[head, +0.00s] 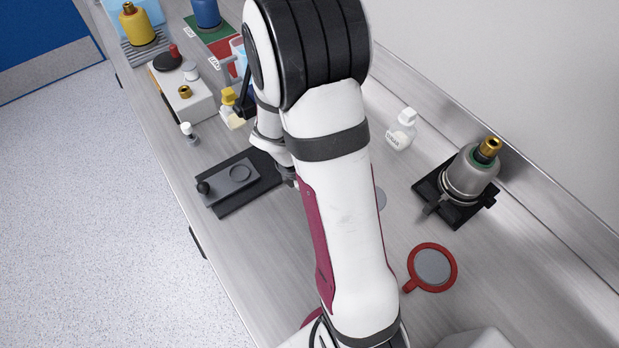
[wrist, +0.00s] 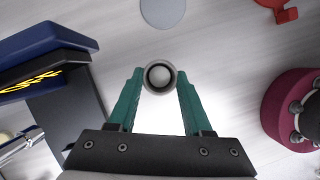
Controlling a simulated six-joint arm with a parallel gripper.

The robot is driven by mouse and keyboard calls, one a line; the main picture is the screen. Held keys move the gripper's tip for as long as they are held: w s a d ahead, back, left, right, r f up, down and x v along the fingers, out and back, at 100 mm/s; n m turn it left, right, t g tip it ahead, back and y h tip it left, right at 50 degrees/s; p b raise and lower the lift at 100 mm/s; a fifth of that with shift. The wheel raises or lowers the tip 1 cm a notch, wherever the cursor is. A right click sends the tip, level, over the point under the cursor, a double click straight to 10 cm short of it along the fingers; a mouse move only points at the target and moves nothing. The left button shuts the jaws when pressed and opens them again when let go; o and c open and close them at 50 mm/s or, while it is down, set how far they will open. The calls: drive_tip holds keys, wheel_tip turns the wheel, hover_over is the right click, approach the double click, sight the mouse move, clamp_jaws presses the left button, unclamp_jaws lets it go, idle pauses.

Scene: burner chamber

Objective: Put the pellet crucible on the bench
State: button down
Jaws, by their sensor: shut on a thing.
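In the wrist view, my gripper (wrist: 160,80) is shut on the pellet crucible (wrist: 160,91), a small round grey cup between the teal fingertips. A pale round pellet (wrist: 160,74) shows inside its dark opening, seen from above. The bench (wrist: 225,65) is the brushed grey surface beneath; I cannot tell whether the crucible touches it. In the head view, my arm hides the crucible and the fingertips. The bench (head: 270,245) runs along the wall there.
A grey disc (wrist: 163,10) lies ahead of the crucible. A dark blue block with yellow lettering (wrist: 45,50) is at left. In the head view, a metal vessel (head: 469,176), a red-rimmed disc (head: 432,267) and a white bottle (head: 401,132) stand right of my arm; a black stand (head: 238,182) is left.

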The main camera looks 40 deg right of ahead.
drive_tip(key=shift+w+a+f, duration=0.1)
drive_tip(key=shift+w+f, duration=0.1)
drive_tip(key=shift+f, duration=0.95)
drive_tip(key=shift+w+a+f, duration=0.1)
drive_tip(key=shift+w+f, duration=0.1)
drive_tip(key=shift+f, duration=0.9)
drive_tip(key=shift+f, duration=0.1)
drive_tip(key=shift+c, duration=1.6)
unclamp_jaws()
drive_tip(key=v, duration=1.2)
drive_tip(key=s+a+r+m+y, duration=0.3)
drive_tip(key=s+a+r+m, duration=0.1)
drive_tip(key=s+a+m, duration=0.3)
drive_tip(key=s+a+r+m+t+y, duration=0.1)
drive_tip(key=s+a+r+m+y, duration=0.1)
drive_tip(key=s+a+r+m, duration=0.3)
drive_tip(key=s+a+m, duration=0.1)
drive_tip(key=s+m, duration=0.3)
drive_tip(key=m, duration=0.3)
drive_tip(key=shift+a+y, duration=0.4)
